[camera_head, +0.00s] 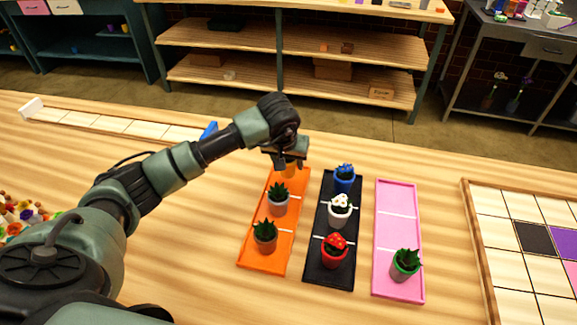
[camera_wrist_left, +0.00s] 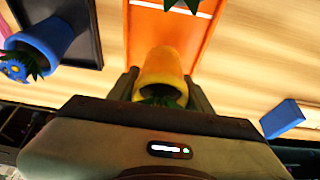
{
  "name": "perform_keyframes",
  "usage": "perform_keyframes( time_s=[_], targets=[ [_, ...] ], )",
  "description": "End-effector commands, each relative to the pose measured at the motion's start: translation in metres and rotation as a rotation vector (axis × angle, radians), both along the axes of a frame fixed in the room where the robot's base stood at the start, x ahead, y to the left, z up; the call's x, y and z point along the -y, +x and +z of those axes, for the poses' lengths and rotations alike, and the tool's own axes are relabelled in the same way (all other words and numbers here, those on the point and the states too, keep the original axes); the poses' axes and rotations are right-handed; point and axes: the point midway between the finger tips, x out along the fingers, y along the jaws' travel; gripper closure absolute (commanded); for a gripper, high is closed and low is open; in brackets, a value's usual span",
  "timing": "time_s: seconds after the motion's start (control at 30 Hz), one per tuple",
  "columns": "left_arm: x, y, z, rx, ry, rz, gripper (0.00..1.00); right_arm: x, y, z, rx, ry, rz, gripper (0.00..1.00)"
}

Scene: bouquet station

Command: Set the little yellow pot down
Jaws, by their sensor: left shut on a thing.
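The little yellow pot (camera_wrist_left: 162,68), with a green plant, is between the fingers of my left gripper (camera_wrist_left: 160,88) in the left wrist view. In the head view the gripper (camera_head: 287,160) is shut on it at the far end of the orange tray (camera_head: 256,257). The pot (camera_head: 289,170) shows only partly below the fingers. I cannot tell whether its base touches the tray. My right gripper is not in view.
A blue block (camera_head: 209,131) lies behind my arm.

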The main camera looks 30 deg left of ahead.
Motion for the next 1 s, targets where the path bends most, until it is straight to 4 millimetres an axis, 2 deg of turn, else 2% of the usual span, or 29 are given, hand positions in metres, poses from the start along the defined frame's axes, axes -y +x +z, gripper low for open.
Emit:
perform_keyframes(
  time_s=[0.17, 0.53, 0.57, 0.6, 0.87, 1.0],
  targets=[
    [0.0, 0.0, -0.024, -0.001, -0.002, 0.001, 1.0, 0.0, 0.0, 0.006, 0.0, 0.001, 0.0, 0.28],
    [0.0, 0.001, -0.03, 0.003, 0.0, 0.0, 1.0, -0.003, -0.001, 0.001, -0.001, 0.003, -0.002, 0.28],
    [0.0, 0.0, -0.031, 0.0, 0.0, 0.0, 0.48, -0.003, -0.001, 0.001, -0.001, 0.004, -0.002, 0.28],
    [0.0, 0.0, -0.03, 0.0, 0.0, 0.0, 0.42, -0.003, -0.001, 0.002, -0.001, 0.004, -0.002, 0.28],
    [0.0, 0.0, -0.03, 0.0, 0.0, 0.0, 0.42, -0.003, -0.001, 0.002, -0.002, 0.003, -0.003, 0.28],
    [0.001, 0.0, -0.024, -0.001, -0.001, 0.0, 0.42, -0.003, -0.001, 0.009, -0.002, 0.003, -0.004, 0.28]
  ],
)
